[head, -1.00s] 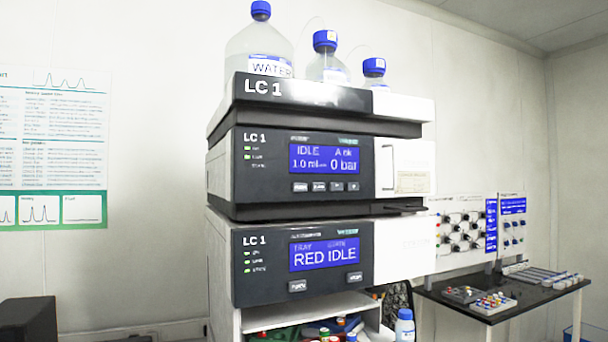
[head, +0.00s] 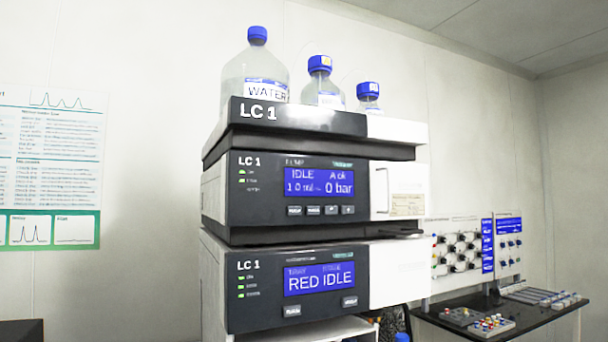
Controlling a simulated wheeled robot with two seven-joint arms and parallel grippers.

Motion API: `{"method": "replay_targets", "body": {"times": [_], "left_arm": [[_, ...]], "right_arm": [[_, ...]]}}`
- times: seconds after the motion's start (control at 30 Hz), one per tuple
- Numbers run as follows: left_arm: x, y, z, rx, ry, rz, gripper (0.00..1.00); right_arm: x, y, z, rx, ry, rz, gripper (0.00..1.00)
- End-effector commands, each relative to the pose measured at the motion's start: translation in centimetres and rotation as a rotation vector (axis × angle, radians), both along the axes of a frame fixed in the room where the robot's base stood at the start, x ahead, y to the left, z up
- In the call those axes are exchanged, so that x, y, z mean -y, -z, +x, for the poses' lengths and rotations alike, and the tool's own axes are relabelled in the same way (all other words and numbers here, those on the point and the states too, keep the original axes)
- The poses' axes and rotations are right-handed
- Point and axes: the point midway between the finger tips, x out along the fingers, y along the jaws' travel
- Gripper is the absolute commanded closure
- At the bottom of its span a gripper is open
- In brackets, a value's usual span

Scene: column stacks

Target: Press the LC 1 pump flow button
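The LC 1 pump (head: 270,215) is the middle module of the stack, with a dark front panel. Its blue screen (head: 319,183) reads IDLE, about 1.0 ml, and 0 bar. Below the screen is a row of several small buttons (head: 320,210); their labels are too blurred to read, so I cannot tell which is the flow button. Neither of my grippers is in view.
Above the pump sits a tray module (head: 297,118) with a water bottle (head: 255,75) and two smaller blue-capped bottles. Below is the LC 1 autosampler (head: 260,305), its screen reading RED IDLE. A dark bench (head: 450,331) with small racks stands at the right.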

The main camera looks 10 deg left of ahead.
Motion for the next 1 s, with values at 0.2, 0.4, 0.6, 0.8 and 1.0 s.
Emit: {"method": "replay_targets", "body": {"times": [0.2, 0.4, 0.6, 0.8, 1.0], "left_arm": [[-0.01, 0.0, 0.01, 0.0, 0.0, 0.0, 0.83], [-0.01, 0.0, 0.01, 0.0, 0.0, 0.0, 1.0], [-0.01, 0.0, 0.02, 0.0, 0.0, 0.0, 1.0], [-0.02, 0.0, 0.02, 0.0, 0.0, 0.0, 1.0], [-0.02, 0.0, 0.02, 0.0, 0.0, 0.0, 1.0]], "right_arm": [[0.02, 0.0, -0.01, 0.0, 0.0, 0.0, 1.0], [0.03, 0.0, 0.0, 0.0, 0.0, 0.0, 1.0], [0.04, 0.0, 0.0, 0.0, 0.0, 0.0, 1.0], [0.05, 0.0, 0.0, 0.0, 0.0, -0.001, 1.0], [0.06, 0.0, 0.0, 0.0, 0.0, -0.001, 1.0]]}}
